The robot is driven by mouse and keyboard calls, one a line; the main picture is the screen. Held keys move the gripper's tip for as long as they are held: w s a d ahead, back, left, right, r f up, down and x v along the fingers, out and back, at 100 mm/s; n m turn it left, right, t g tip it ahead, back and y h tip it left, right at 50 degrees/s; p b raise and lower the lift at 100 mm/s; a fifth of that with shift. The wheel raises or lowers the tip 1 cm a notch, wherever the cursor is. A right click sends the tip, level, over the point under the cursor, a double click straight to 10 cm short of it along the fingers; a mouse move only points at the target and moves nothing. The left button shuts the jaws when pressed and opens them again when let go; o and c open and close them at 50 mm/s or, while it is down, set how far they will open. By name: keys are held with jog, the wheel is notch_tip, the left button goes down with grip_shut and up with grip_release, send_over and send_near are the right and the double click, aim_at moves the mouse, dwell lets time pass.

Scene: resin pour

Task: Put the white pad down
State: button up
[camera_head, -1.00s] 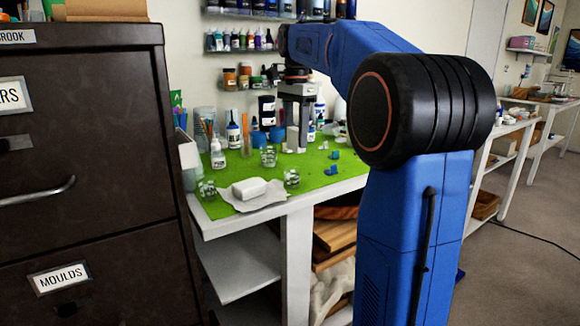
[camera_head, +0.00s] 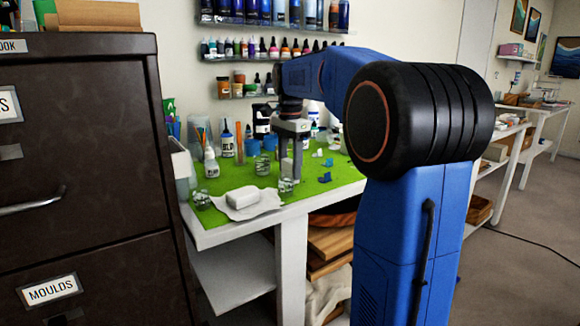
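My gripper (camera_head: 291,162) points down over the green mat (camera_head: 325,180) on the workbench, near its front edge. A small white pad (camera_head: 286,168) shows at its fingertips, and the fingers look closed on it. The pad is small and partly hidden, and I cannot tell whether its lower edge touches anything. A clear cup (camera_head: 286,186) stands just below and in front of it. A larger white block (camera_head: 242,197) lies on crumpled white paper (camera_head: 262,204) to the left.
Clear cups (camera_head: 262,165), blue cups (camera_head: 252,147) and bottles (camera_head: 211,163) stand left of and behind my gripper. Small blue pieces (camera_head: 324,177) lie to its right. A dark filing cabinet (camera_head: 90,150) stands close on the left. Bare mat shows to the right of my gripper.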

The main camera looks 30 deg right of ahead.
aim_at(290, 161)
jog(key=o, duration=1.3)
jog(key=shift+f, duration=0.1)
notch_tip(290, 161, up, 12)
